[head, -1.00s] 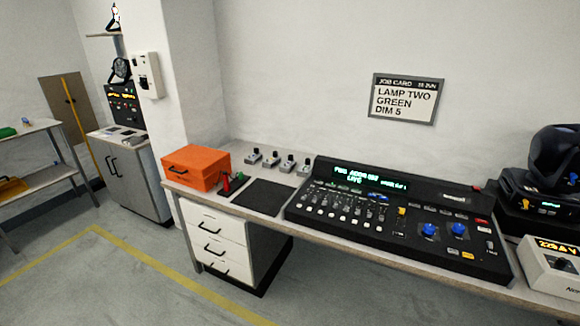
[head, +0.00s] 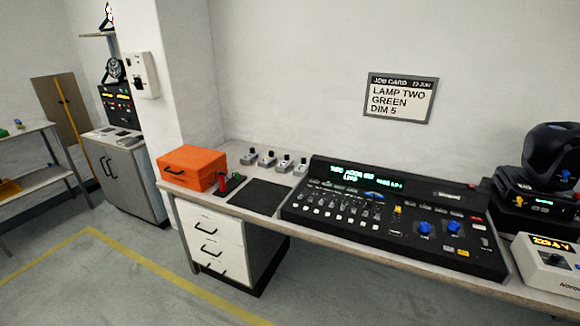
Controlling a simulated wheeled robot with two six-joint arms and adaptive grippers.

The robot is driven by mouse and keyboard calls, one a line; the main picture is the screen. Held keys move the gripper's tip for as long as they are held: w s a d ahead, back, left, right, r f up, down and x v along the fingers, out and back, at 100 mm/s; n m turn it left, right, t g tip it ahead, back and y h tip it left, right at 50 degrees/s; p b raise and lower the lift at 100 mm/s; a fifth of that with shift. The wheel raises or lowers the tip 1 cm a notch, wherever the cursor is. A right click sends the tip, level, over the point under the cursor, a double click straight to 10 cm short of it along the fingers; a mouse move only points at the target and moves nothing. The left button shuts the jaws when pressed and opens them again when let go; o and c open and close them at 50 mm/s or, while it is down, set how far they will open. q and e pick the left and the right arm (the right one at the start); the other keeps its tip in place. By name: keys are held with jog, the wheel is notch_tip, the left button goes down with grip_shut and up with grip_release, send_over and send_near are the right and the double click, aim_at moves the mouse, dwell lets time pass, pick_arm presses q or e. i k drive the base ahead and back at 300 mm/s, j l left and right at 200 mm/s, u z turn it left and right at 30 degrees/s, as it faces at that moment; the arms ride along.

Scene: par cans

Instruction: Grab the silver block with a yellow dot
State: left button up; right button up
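Several small silver blocks with dark tops stand in a row on the desk, behind the black mat (head: 260,196). From left to right I see a first silver block (head: 249,157), a second silver block (head: 267,160), a third silver block (head: 284,165) and one at the right end (head: 301,169), close to the console. They are too small here to tell which one bears a yellow dot. Neither of my grippers shows in the head view.
An orange toolbox (head: 191,169) sits left of the blocks, with a red-handled item (head: 221,181) beside it. A large black lighting console (head: 390,218) fills the desk's middle. A moving-head lamp (head: 548,170) stands at the right. The floor (head: 110,285) in front is clear.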

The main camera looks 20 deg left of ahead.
aim_at(270, 158)
jog(key=i+j, duration=0.1)
jog(key=j, duration=0.35)
jog(key=i+j+u, duration=0.1)
jog(key=j, duration=0.35)
jog(key=i+j, duration=0.15)
jog(key=j, duration=0.3)
jog(key=i+j, duration=0.15)
jog(key=j, duration=0.3)
jog(key=i+j+u, duration=0.1)
jog(key=j, duration=0.35)
jog(key=i+j, duration=0.15)
jog(key=j, duration=0.25)
jog(key=i+j+u, duration=0.1)
jog(key=j, duration=0.35)
jog(key=i+j, duration=0.2)
jog(key=j, duration=0.2)
